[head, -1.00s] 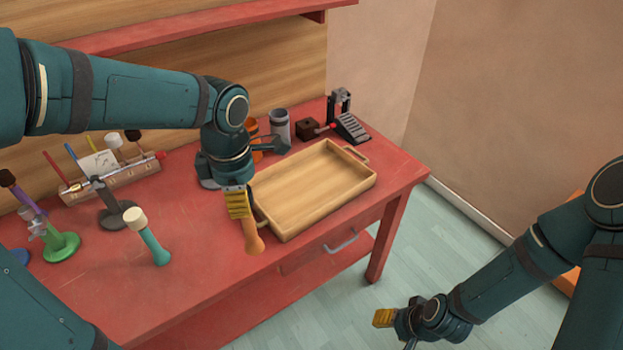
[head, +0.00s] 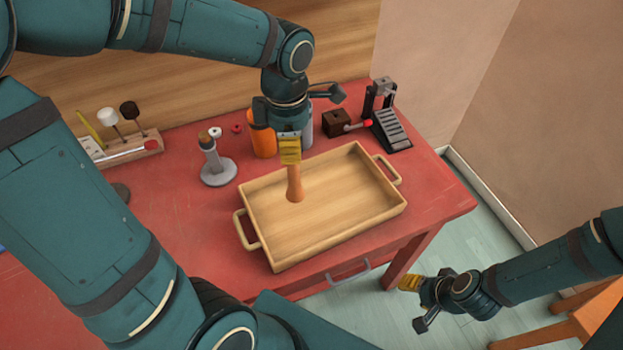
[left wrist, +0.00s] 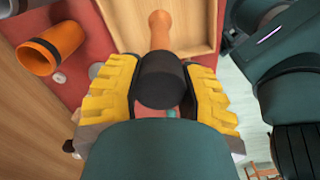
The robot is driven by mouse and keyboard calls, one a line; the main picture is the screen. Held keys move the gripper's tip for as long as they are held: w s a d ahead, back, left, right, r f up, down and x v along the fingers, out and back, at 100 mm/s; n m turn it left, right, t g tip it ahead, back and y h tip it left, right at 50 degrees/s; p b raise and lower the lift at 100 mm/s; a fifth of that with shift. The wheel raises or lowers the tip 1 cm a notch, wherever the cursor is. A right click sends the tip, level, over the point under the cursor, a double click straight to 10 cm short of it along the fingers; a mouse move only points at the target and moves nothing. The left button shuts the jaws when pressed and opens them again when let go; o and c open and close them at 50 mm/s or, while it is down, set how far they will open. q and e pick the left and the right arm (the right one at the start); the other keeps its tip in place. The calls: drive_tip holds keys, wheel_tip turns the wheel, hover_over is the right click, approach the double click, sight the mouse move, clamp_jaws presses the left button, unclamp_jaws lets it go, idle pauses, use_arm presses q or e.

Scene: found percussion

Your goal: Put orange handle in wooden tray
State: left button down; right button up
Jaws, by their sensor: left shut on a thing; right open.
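The orange handle (head: 295,184) hangs down from my left gripper (head: 290,152) over the left part of the wooden tray (head: 262,256). In the left wrist view the yellow fingers of my left gripper (left wrist: 160,95) are shut around a dark, round end, and the orange handle (left wrist: 160,30) extends beyond it over the tray (left wrist: 200,50). I cannot tell whether its lower end touches the tray floor. The tray looks otherwise empty. My right gripper (head: 410,284) is open and empty, off to the right of the table over the floor.
An orange cup (head: 262,140) and a grey cylinder stand behind the tray. A grey stand (head: 218,172) is left of it. A brown block (head: 335,122) and a black pedal (head: 391,130) are at the back right. A rack of mallets (head: 130,148) is at the left.

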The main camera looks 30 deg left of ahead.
sight(292, 172)
use_arm(q)
wheel_tip(292, 172, down, 8)
drive_tip(key=shift+s+r+b, duration=0.1)
drive_tip(key=shift+r+b, duration=0.15)
drive_tip(key=shift+b, duration=0.45)
drive_tip(key=shift+f, duration=0.25)
drive_tip(key=shift+f, duration=0.1)
drive_tip(key=c, duration=0.6)
unclamp_jaws()
